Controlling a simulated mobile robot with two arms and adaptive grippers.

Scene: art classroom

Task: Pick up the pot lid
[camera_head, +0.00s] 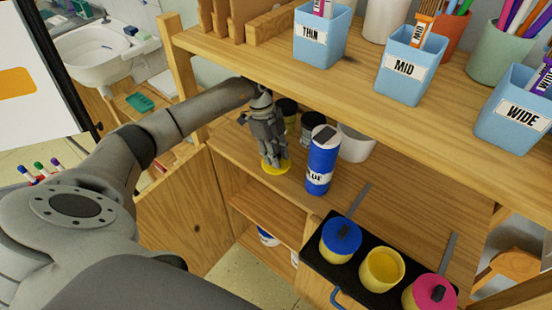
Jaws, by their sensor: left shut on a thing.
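The yellow pot lid (275,169) is at the middle shelf of the wooden unit, left of the blue bottle. My left gripper (272,156) reaches down over it from above, shut, with its fingertips at the lid's top. The fingers hide the middle of the lid and whatever they grasp there. I cannot tell whether the lid rests on the shelf or is just above it. An open yellow pot (381,271) stands in the black tray between a pot with a blue lid (341,236) and one with a pink lid (431,292). My right gripper is not in view.
The blue bottle (323,158) stands close right of my gripper. Dark jars (287,112) and a white container (356,143) stand behind. The upper shelf (290,62) overhangs, holding labelled blue cups (410,66). The black tray (310,256) is at the front right.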

